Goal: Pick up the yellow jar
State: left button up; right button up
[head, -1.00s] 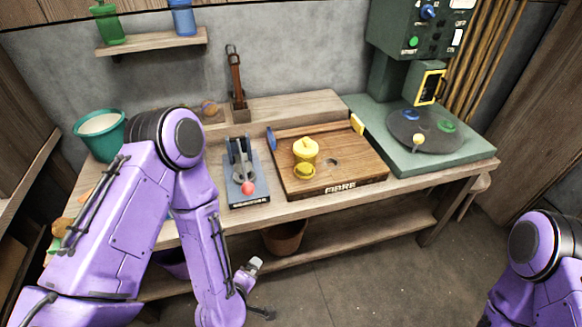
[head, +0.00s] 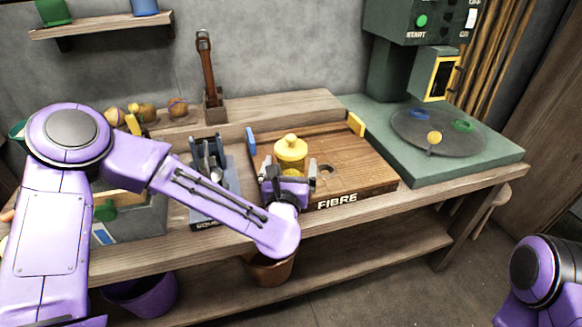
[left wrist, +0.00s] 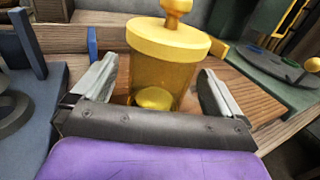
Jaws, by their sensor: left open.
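The yellow jar (head: 291,152) has a knobbed lid and stands upright on the wooden board marked FIBRE (head: 350,180). It also shows large in the left wrist view (left wrist: 165,62), with a see-through yellow body. My left gripper (head: 287,170) is open in front of the jar. In the left wrist view the fingers (left wrist: 153,84) are spread to either side of the jar's lower body, and I cannot tell whether either touches it. My right gripper is out of view; only part of my right arm shows at the lower right.
A blue-grey stand (head: 228,172) with grey metal parts is close left of the board. The green machine with a dark turntable (head: 436,133) stands to the right. A strap in a wooden holder (head: 214,108) is behind. The board's right part is mostly clear.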

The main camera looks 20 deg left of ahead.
aim_at(291, 148)
pick_arm(q)
jog(key=shift+w+a, duration=0.2)
jog(key=shift+w, duration=0.8)
jog(key=c, duration=1.3)
jog(key=shift+c, duration=0.2)
jog(key=shift+r, duration=0.35)
notch_tip(291, 148, up, 3)
jog(key=shift+f, duration=0.1)
jog(key=s+r, duration=0.1)
jog(key=r, duration=0.1)
jog(key=s+d+r, duration=0.1)
jog(key=s+r, duration=0.1)
jog(key=shift+s+d+r+p, duration=0.15)
jog(key=shift+s+d+p, duration=0.05)
jog(key=shift+s+p, duration=0.1)
jog(key=s+d+r+p, duration=0.2)
jog(key=s+d+r, duration=0.1)
jog(key=s+r, duration=0.3)
jog(key=s+d+r+p, duration=0.3)
jog(key=s+d+r, duration=0.1)
jog(key=s+r, duration=0.3)
jog(key=shift+s, duration=0.75)
